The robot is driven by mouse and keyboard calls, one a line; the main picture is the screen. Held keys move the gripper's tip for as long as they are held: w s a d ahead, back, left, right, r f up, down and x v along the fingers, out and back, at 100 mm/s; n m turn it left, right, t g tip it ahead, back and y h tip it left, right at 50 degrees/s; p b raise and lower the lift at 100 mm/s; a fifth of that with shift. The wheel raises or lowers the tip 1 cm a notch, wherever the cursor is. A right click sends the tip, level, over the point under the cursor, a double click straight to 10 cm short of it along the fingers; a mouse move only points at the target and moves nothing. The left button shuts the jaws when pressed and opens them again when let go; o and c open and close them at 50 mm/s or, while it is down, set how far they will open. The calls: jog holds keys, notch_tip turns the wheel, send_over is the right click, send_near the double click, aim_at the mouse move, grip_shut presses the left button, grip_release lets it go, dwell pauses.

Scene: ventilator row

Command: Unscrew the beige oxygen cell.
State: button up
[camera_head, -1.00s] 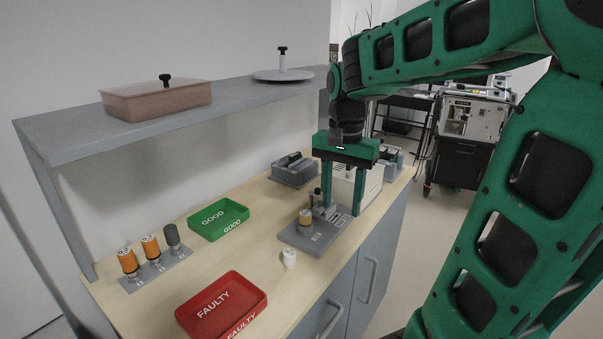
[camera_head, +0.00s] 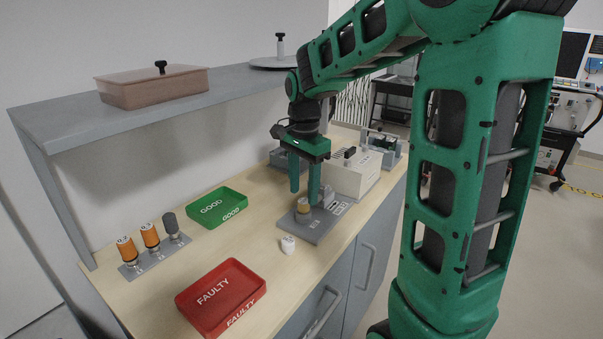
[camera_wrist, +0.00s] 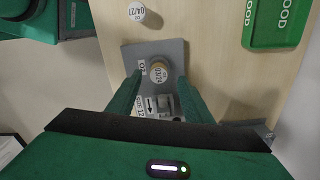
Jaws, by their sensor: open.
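The beige oxygen cell (camera_head: 303,207) stands upright in the grey fixture plate (camera_head: 314,224) on the bench. My gripper (camera_head: 304,194) points down close above the cell. Its jaws are open, and in the wrist view the fingers (camera_wrist: 158,80) reach toward opposite sides of the cell. They do not visibly close on it. How high the fingertips are against the cell's sides is hard to tell.
A white labelled cell (camera_head: 288,244) stands in front of the plate. A red FAULTY tray (camera_head: 258,299) and a green GOOD tray (camera_head: 241,203) lie left. A rack (camera_head: 160,260) holds orange and grey cells. A pale box (camera_head: 350,180) stands behind; a shelf (camera_head: 60,140) overhangs the back.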

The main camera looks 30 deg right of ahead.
aim_at(303, 200)
jog(key=shift+f, duration=1.55)
jog(key=c, duration=1.1)
jog(key=o, duration=0.3)
jog(key=shift+c, duration=1.4)
jog(key=n, duration=0.6)
jog(key=shift+w+r, duration=0.1)
jog(key=o, duration=0.8)
